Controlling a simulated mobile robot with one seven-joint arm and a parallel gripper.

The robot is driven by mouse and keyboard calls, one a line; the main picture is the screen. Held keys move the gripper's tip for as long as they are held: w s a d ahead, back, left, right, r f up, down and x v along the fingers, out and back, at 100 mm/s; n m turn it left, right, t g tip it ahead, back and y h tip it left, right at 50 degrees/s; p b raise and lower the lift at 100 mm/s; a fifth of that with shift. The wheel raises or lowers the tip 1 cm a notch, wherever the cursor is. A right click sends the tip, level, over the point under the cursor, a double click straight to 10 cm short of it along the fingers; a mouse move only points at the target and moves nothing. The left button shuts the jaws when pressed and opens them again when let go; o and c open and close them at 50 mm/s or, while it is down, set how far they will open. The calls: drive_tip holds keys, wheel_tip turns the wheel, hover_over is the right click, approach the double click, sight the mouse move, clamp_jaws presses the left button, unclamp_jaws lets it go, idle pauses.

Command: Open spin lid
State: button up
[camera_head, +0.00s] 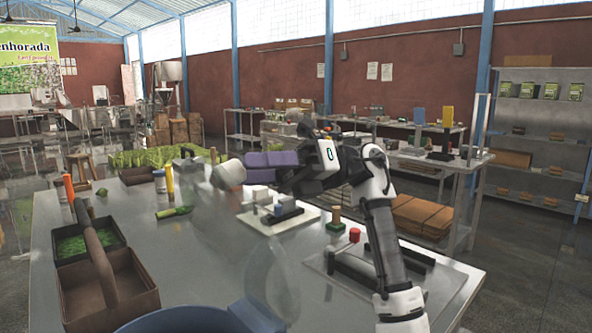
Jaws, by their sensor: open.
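A blue-grey rounded rim (190,318) shows at the bottom edge, mostly cut off. A hazy, see-through shape (270,285) stands beside it on the right, and I cannot tell if this is the spin lid. My arm comes in from the lower right and bends left over the metal table. My gripper (228,177) is at the far end of the arm, above the table and apart from the blue-grey rim. It is open, with nothing seen in it.
Bottles (69,189) and a green vegetable (174,212) are farther back. The table's middle left is fairly clear.

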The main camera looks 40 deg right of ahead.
drive_tip(key=s+d+f, duration=0.1)
drive_tip(key=d, duration=1)
drive_tip(key=shift+s+d+f, duration=0.15)
drive_tip(key=shift+s+d, duration=0.15)
